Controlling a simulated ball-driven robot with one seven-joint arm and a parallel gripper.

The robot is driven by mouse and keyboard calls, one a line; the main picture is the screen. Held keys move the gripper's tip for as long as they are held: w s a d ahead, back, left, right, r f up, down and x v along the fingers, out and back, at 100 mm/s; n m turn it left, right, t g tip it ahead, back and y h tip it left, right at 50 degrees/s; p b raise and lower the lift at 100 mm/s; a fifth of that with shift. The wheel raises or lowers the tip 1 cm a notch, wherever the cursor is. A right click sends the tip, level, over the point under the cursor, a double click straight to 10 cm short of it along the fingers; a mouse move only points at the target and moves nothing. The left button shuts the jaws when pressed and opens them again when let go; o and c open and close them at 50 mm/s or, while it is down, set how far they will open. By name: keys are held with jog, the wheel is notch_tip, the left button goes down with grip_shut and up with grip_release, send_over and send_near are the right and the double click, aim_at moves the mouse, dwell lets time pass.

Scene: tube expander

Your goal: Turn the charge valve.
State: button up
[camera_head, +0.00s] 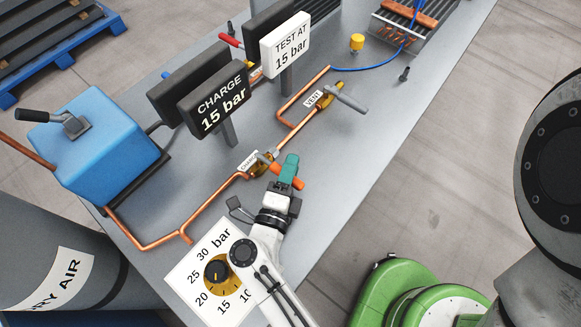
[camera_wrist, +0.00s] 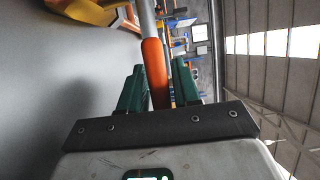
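The charge valve (camera_head: 262,162) is a small brass valve in a copper pipe on the grey bench, beside a white label. Its lever has an orange grip (camera_head: 292,183). My gripper (camera_head: 288,168) has green fingers and is at this lever, the orange grip showing on both sides of them. In the wrist view the orange grip (camera_wrist: 154,66) runs between the two fingers of my gripper (camera_wrist: 160,80). The fingers stand apart, with a narrow gap at the right of the grip; contact on the left is unclear.
The vent valve (camera_head: 325,98) with a grey lever lies farther along the pipe. Signs reading CHARGE 15 bar (camera_head: 221,98) and TEST AT 15 bar (camera_head: 286,45) stand behind. A gauge dial (camera_head: 217,272) is near my arm. A blue box (camera_head: 92,148) is at left.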

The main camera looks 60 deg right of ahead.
jog(key=shift+o, duration=0.9)
jog(key=b+v, duration=0.2)
jog(key=v, duration=0.4)
jog(key=shift+a+f, duration=0.1)
jog(key=shift+s+a, duration=0.2)
jog(key=shift+a, duration=0.4)
jog(key=shift+r, duration=0.2)
